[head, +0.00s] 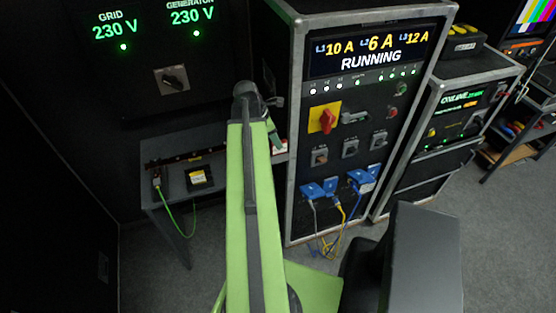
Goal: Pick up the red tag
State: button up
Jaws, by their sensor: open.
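My green arm rises through the middle of the head view and bends at a dark joint near the table. My gripper is hidden behind this arm, so its place relative to the red item does not show.
The tall rack (296,110) has a red rotary switch (326,118) and blue plugs (312,190) with hanging cables. Carpet lies open before the table.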

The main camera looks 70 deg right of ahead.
jog(key=b+x, duration=0.5)
jog(key=shift+w+d+f, duration=0.1)
jog(key=shift+w+f, duration=0.1)
jog(key=shift+w, duration=0.05)
jog(key=shift+r, duration=0.2)
jog(key=shift+c, duration=0.3)
grip_shut()
